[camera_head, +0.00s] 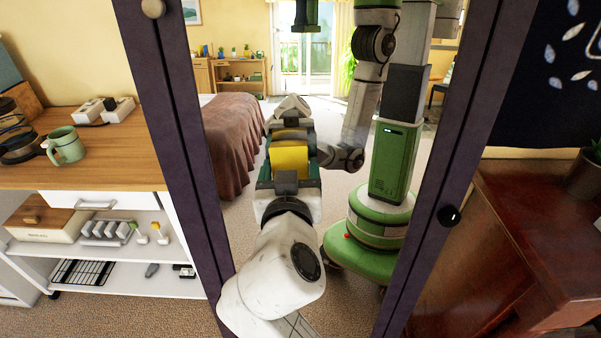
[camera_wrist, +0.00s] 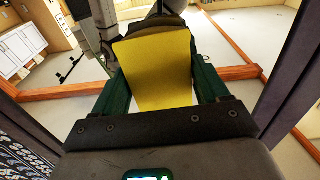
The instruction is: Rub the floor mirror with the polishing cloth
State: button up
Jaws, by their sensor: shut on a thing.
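The floor mirror stands in front of me in the head view, with a dark purple frame (camera_head: 178,130) leaning slightly. Its glass reflects the room and my own green and grey body. My gripper (camera_head: 289,168) is in front of the middle of the glass, shut on the yellow polishing cloth (camera_head: 289,158). The cloth is close to the glass, facing its own reflection; I cannot tell whether they touch. In the wrist view, the cloth (camera_wrist: 155,65) sits between the green fingers of my gripper (camera_wrist: 158,85). The mirror's frame (camera_wrist: 290,82) shows at the right edge there.
A wooden-topped white trolley (camera_head: 110,160) on the left carries a green mug (camera_head: 68,147), white blocks and a wooden-lidded box (camera_head: 50,220). A reddish wooden cabinet (camera_head: 520,215) with a potted plant (camera_head: 585,175) stands close on the right.

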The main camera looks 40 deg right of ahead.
jog(key=shift+w+a+b, duration=0.45)
jog(key=shift+w+a, duration=0.35)
jog(key=shift+a, duration=0.2)
jog(key=shift+w+a+b, duration=0.45)
jog(key=shift+w+a, duration=0.3)
jog(key=shift+a, duration=0.25)
jog(key=shift+d+r+p, duration=0.1)
jog(key=shift+r+p, duration=0.95)
jog(key=shift+r, duration=0.4)
jog(key=shift+s+d, duration=0.55)
jog(key=shift+d, duration=0.35)
jog(key=shift+s+d, duration=0.55)
jog(key=shift+d, duration=0.3)
jog(key=shift+s+d, duration=1)
jog(key=shift+d, duration=0.25)
jog(key=shift+s+d, duration=1)
jog(key=shift+d, duration=0.2)
jog(key=shift+s+d+p, duration=0.25)
jog(key=shift+s+d, duration=0.7)
jog(key=shift+d, duration=0.45)
jog(key=shift+s+d+p, duration=0.3)
jog(key=shift+s+d, duration=0.65)
jog(key=shift+d, duration=0.5)
jog(key=shift+s+d+p, duration=0.25)
jog(key=shift+s+d, duration=0.7)
jog(key=shift+d, duration=0.45)
jog(key=shift+s, duration=0.1)
send_near(380, 148)
jog(key=shift+w+d, duration=0.2)
jog(key=shift+w, duration=0.2)
